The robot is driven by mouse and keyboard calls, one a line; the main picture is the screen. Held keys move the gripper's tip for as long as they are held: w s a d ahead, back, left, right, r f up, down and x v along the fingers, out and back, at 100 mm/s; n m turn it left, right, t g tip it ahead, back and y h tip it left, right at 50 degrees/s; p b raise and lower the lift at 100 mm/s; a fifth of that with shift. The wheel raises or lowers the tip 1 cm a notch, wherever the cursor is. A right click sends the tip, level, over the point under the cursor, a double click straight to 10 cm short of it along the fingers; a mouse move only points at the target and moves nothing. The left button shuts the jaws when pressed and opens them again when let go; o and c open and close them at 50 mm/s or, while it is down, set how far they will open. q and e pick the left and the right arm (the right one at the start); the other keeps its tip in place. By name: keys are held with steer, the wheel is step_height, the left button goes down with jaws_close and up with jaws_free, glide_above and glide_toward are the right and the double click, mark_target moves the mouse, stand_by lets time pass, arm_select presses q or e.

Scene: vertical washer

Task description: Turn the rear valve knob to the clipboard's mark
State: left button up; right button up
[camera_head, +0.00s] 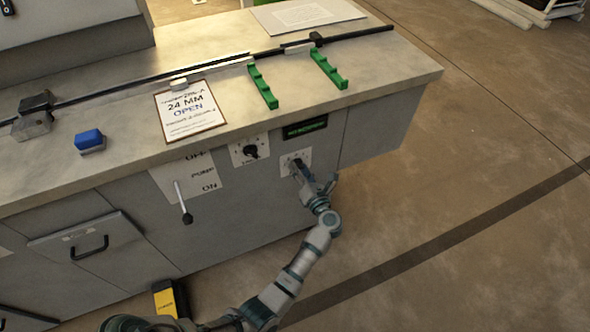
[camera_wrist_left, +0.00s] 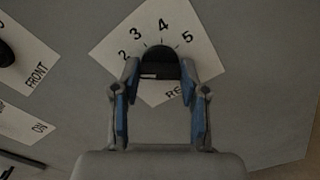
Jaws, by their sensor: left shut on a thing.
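The rear valve knob (camera_wrist_left: 160,66) is a dark round knob on a white dial plate (camera_wrist_left: 197,35) in the left wrist view. The numbers 2, 3, 4 and 5 show around its top. My left gripper (camera_wrist_left: 161,78) is shut on this knob, one finger on each side. In the head view my left gripper (camera_head: 306,178) reaches the right-hand dial plate (camera_head: 289,162) on the cabinet front and hides most of the knob. The clipboard (camera_head: 190,110) lies on the worktop and reads "24 MM OPEN"; its smaller lines are too blurred to read. My right gripper is not in view.
The front knob (camera_head: 251,151) sits left of the rear one. A pump lever (camera_head: 184,204) sticks out farther left. Green racks (camera_head: 327,69), a dark rail (camera_head: 215,67) and a blue block (camera_head: 89,139) are on the worktop. The floor at right is clear.

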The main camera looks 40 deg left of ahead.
arm_select(q)
steer(key=shift+w+d+r+m+p, duration=0.1)
steer(key=shift+m+p, duration=0.5)
steer(key=shift+m, duration=0.5)
steer(key=o, duration=1.1)
steer(key=shift+f, duration=0.2)
steer(key=shift+o, duration=0.2)
steer(key=v, duration=1.2)
steer(key=shift+f, duration=0.1)
